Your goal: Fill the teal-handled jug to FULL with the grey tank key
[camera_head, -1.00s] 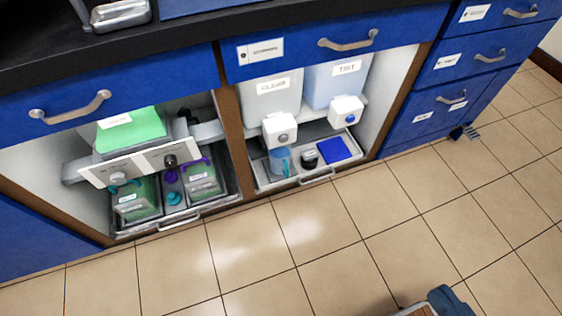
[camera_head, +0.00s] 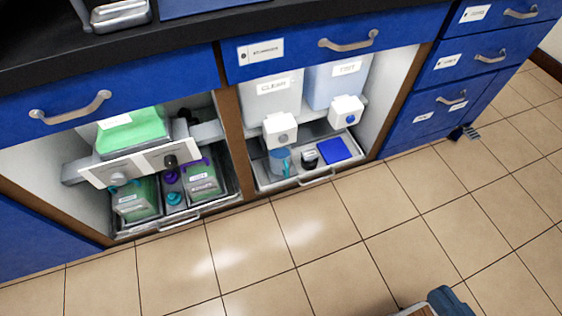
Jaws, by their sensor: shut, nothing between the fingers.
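The teal-handled jug (camera_head: 277,161) stands in the tray of the right-hand cabinet bay, its teal handle facing right. It is directly below the white tap block with the grey key (camera_head: 282,138), on the front of the tank labelled CLEAR (camera_head: 273,99). The jug's upper rim is partly hidden by the tap block. Its level marks and liquid level are too small to read. The tank labelled TINT (camera_head: 338,88), with a blue key (camera_head: 350,119), is to the right. My gripper is not in view.
A dark pot (camera_head: 309,159) and a blue pad (camera_head: 335,149) lie right of the jug in the pull-out tray (camera_head: 268,184). The tiled floor (camera_head: 300,240) in front is clear.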

